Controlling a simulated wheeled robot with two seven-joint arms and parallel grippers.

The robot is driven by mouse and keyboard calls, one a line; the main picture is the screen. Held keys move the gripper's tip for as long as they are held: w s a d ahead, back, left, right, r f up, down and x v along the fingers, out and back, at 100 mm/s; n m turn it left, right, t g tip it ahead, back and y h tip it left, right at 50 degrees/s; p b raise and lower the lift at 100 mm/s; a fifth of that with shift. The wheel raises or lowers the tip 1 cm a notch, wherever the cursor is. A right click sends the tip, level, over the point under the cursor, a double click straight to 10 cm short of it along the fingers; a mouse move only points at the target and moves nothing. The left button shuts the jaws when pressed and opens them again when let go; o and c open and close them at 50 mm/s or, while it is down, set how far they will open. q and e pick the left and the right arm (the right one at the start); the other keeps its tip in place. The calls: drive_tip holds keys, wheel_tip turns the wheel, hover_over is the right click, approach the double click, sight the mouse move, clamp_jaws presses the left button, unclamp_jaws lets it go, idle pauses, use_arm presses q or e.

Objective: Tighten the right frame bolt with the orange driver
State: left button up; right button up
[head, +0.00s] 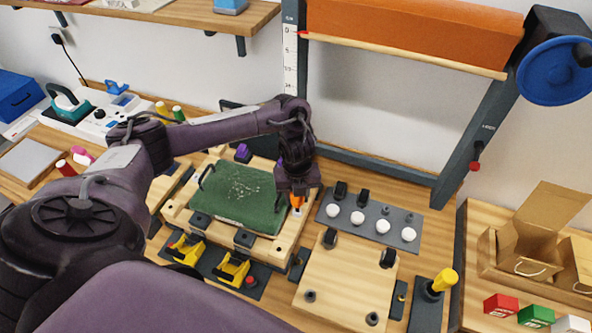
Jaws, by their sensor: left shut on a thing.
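My left gripper (297,192) points down and is shut on the orange driver (297,202), of which only a small orange part shows below the fingers. The driver is over the right side of the wooden frame (270,249), close to a small pale spot there. The right frame bolt is hidden or too small to make out under the driver, and I cannot tell whether the tip touches it. A green cloth (240,205) with pale specks lies inside the frame. My right gripper is not in view.
Right of the frame are a grey strip with white knobs (357,217) and a wooden board (335,290) with black pegs. A yellow-handled tool (443,281) stands farther right. Yellow clamps (233,270) sit in front of the frame. A tall stand with an orange roll (410,30) rises behind.

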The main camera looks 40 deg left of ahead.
use_arm(q)
drive_tip(key=m, duration=0.3)
drive_tip(key=shift+d+f+m+b, duration=0.1)
drive_tip(key=shift+d+m+b, duration=0.05)
drive_tip(key=shift+m+b, duration=0.15)
drive_tip(key=m, duration=0.2)
drive_tip(key=m+b, duration=0.1)
drive_tip(key=m, duration=0.2)
drive_tip(key=shift+w+d, duration=0.1)
drive_tip(key=shift+d, duration=0.1)
drive_tip(key=m, duration=0.3)
drive_tip(key=shift+d+m, duration=0.2)
drive_tip(key=shift+m, duration=0.1)
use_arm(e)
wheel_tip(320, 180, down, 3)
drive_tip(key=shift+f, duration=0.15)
use_arm(q)
drive_tip(key=o, duration=0.7)
drive_tip(key=shift+o, duration=0.2)
